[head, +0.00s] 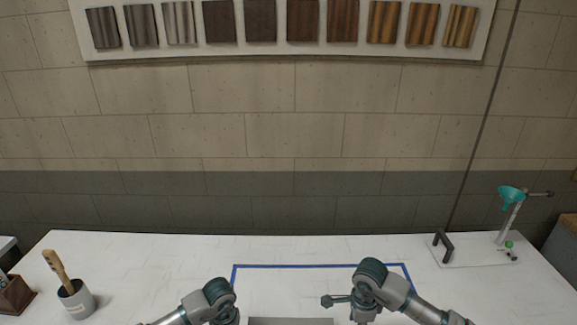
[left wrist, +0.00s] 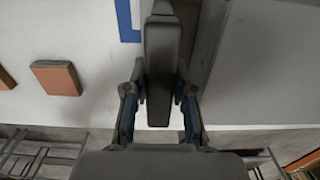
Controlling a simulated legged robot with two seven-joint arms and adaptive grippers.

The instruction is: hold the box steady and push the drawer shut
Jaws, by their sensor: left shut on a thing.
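In the head view, the grey top of the box (head: 290,321) shows at the bottom edge, between my arms; the rest of it is below the frame. In the left wrist view, a large grey surface that looks like the box (left wrist: 245,70) lies on the right. My left gripper (left wrist: 160,108) is shut on a dark grey upright bar (left wrist: 162,55), with a finger on either side. I cannot tell which part the bar is. The drawer cannot be made out.
A blue line (head: 310,265) marks the white table (head: 150,255). A cup with a brush (head: 77,300) stands left; a stand with a teal funnel (head: 511,195) stands right. An orange-brown block (left wrist: 56,78) lies left in the wrist view. The table behind the box is clear.

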